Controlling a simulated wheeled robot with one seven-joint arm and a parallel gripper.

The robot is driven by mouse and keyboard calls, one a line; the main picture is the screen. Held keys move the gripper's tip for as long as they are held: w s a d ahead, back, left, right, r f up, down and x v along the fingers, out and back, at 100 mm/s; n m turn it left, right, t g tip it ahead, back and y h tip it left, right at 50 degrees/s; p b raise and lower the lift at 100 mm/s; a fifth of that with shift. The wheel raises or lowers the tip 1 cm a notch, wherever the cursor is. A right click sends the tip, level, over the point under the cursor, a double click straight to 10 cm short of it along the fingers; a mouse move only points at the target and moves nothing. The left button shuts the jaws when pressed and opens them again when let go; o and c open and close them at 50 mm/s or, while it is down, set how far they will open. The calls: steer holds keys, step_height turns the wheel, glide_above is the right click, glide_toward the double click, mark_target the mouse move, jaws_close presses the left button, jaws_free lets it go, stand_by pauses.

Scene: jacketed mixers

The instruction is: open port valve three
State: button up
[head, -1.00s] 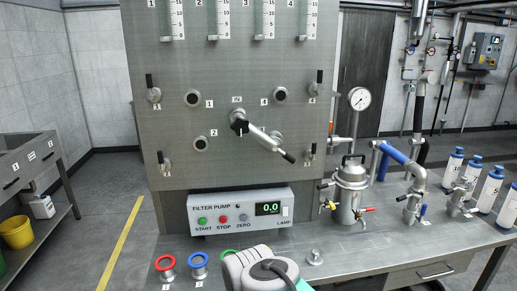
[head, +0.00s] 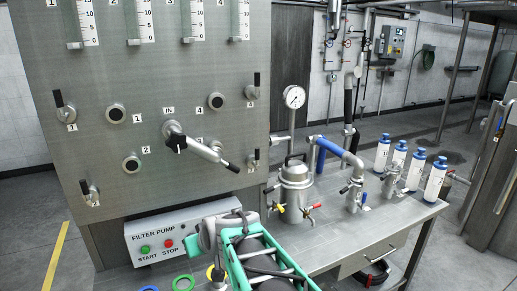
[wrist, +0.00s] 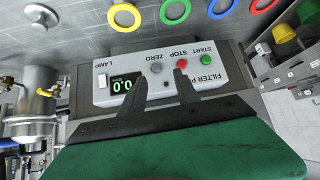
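The steel panel (head: 165,120) carries small valves with black lever handles at its left and right sides. The lower right valve (head: 252,160) has its lever upright; its label is too small to read surely, and the other side valves read 1, 2 and 4. A silver swing pipe (head: 205,150) with a black tip runs from the IN port down to the right, ending close beside that valve. My gripper (wrist: 161,80) is open and empty in the wrist view, its two dark fingers in front of the filter pump box (wrist: 160,75). The panel valves are not in the wrist view.
The filter pump box also shows in the head view (head: 160,235), partly behind my arm. A steel vessel (head: 295,190) with a gauge (head: 294,97) and a blue-sleeved pipe (head: 335,147) stand on the bench right of the panel. Several blue-capped bottles (head: 399,162) stand farther right.

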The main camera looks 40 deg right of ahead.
steer(key=w+d+r+m+t+h+p, duration=0.15)
steer(key=d+r, duration=0.25)
steer(key=d, duration=0.5)
steer(key=w+d+r+m+t+h, duration=0.1)
steer(key=w+d+r+t+h, duration=0.15)
steer(key=d, duration=0.55)
steer(key=m+t+h, duration=0.1)
steer(key=t+h, duration=0.2)
glide_toward(258, 154)
steer(key=x, duration=0.4)
steer(key=p+x, duration=0.2)
steer(key=x, duration=0.4)
steer(key=shift+w+d+r+p, duration=0.1)
steer(key=shift+w+r+p, duration=0.1)
steer(key=shift+p, duration=0.2)
steer(key=shift+w+d, duration=0.15)
steer(key=shift+w, duration=0.1)
steer(key=shift+f, duration=0.1)
steer(key=shift+c, duration=0.2)
jaws_close()
